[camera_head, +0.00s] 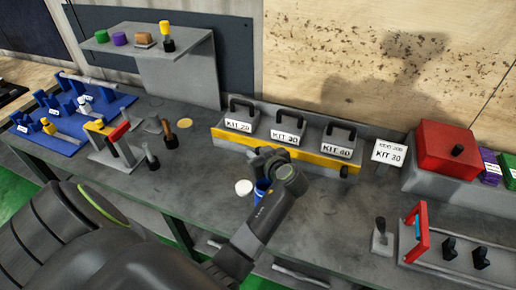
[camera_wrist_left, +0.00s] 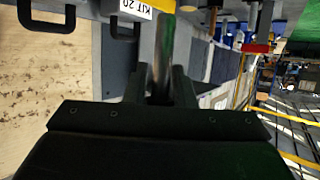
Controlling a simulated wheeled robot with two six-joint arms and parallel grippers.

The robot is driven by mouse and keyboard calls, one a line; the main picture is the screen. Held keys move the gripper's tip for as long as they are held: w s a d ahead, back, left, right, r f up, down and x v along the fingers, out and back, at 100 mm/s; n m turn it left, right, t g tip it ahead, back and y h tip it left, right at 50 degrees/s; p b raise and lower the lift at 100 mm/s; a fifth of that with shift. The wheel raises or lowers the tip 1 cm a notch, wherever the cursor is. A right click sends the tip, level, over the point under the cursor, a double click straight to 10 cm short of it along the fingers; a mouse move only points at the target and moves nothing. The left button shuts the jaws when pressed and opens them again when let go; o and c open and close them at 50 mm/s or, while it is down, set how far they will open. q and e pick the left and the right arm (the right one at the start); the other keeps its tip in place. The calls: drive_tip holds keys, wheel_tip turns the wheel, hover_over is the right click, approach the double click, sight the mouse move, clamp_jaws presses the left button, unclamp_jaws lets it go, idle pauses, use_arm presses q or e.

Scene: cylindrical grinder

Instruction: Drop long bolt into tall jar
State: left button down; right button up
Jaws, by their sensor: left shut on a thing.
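My left gripper (camera_head: 262,158) is above the middle of the bench, in front of the kit boxes. In the left wrist view its two dark fingers (camera_wrist_left: 163,88) are shut on a grey rod (camera_wrist_left: 165,38), which looks like the long bolt. The bolt's ends are not clear, and I cannot make it out in the head view. A small blue object (camera_head: 262,187) shows just below the gripper, partly hidden by my arm, with a round white piece (camera_head: 243,187) beside it. I cannot tell whether either belongs to the tall jar. My right gripper is not in view.
Kit boxes with handles stand in a yellow-edged tray (camera_head: 232,136) behind the gripper. A red box (camera_head: 447,148) is at the right. Blue racks (camera_head: 62,122) and upright tools (camera_head: 151,157) are at the left. The bench front left of the gripper is clear.

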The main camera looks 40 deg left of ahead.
use_arm(q)
drive_tip(key=shift+d+r, duration=0.1)
drive_tip(key=shift+d, duration=0.1)
wheel_tip(320, 180, down, 5)
drive_tip(key=b, duration=0.3)
drive_tip(key=shift+a, duration=0.1)
drive_tip(key=shift+f, duration=0.5)
